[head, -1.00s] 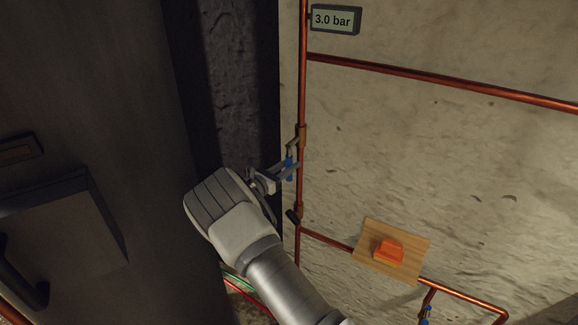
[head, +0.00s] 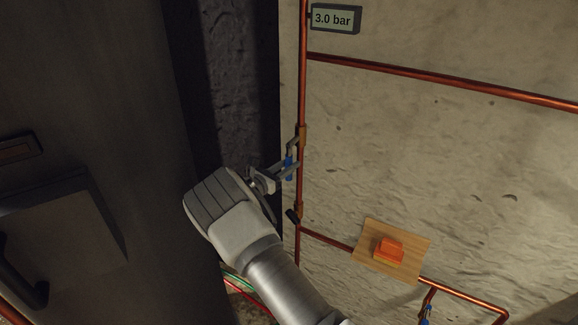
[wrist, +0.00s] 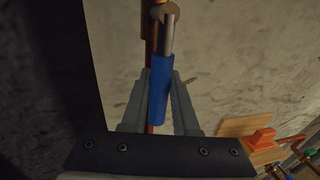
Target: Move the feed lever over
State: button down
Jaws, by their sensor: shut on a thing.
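The feed lever (head: 289,166) has a blue grip and hangs from a brass valve on the vertical copper pipe (head: 303,100). In the wrist view the lever's blue grip (wrist: 160,90) lies between my two fingers, with its bare metal shank running up to the valve. My gripper (head: 287,170) is shut on the blue grip, beside the pipe. In the wrist view my gripper (wrist: 160,97) spans the grip from both sides. The lever points roughly downward, close along the pipe.
A gauge (head: 335,18) reads 3.0 bar. A wooden board (head: 365,255) with an orange block (head: 388,249) is at lower right. Another blue-handled valve (head: 426,316) is at the bottom. A dark door (head: 90,120) stands left. A black-handled valve (head: 292,215) sits below the lever.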

jog(key=w+a+r+m+y+b, duration=0.3)
jog(key=a+r+m+b, duration=0.2)
jog(key=m+b, duration=0.9)
jog(key=shift+w+a+r+y+b, duration=0.3)
jog(key=shift+w+a+r+b, duration=0.1)
jog(key=shift+b, duration=2.4)
jog(key=shift+r, duration=0.1)
jog(key=c, duration=0.7)
grip_release()
jog(key=shift+s, duration=0.1)
jog(key=v, duration=0.7)
jog(key=shift+s+a, duration=0.1)
